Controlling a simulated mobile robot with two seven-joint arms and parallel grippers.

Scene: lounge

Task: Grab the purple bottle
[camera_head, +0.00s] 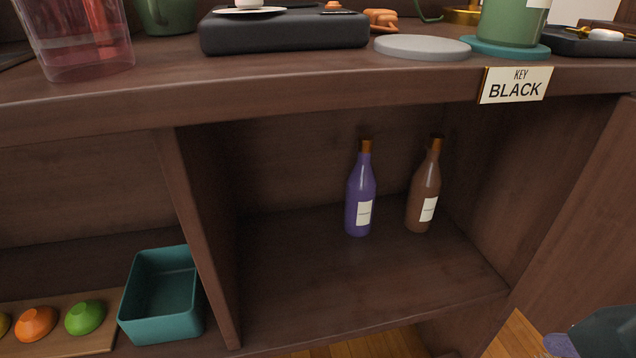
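The purple bottle (360,196) stands upright in the open shelf compartment, right of its middle and toward the back. It has a brown cap and a white label. A brown bottle (424,193) of similar shape stands upright just to its right, with a narrow gap between them. Nothing covers the purple bottle in this view. Neither of my grippers can be made out. A dark shape (605,332) is cut off at the lower right corner, and I cannot tell what it is.
The compartment floor (300,290) is clear in front and left of the bottles. An upright divider (203,230) bounds it on the left, and the countertop (240,90) with a "KEY BLACK" sign (515,85) overhangs it. A teal bin (163,295) sits left of the divider.

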